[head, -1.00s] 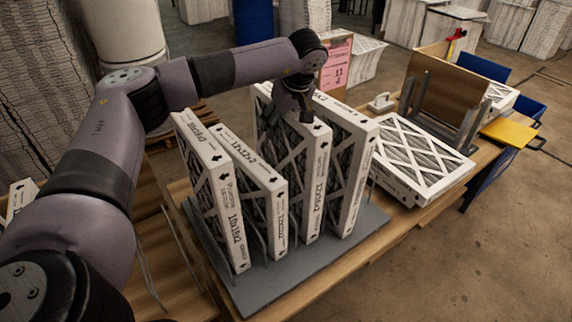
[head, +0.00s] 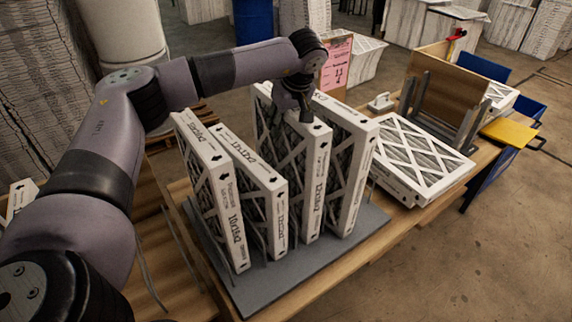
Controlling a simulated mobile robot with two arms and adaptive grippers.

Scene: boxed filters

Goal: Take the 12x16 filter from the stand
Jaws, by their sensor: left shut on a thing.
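Several white cardboard-framed filters with criss-cross faces stand upright, side by side, on a grey stand (head: 258,293). My left gripper (head: 303,116) is at the top edge of the third filter from the left (head: 312,190), shut on it. That filter still stands in the stand; its printed size looks like 12x16 but is blurred. The filter on its left (head: 276,215) is shorter. The far-left filter (head: 225,205) and the far-right filter (head: 353,185) stand on either side. The fingertips are partly hidden by the wrist. My right gripper is out of view.
The stand is on a wooden table (head: 408,222). Flat filters (head: 420,158) lie to its right, by a wooden board in a metal rack (head: 440,85). A pink sign (head: 337,62) stands behind. The filters beside the held one are close.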

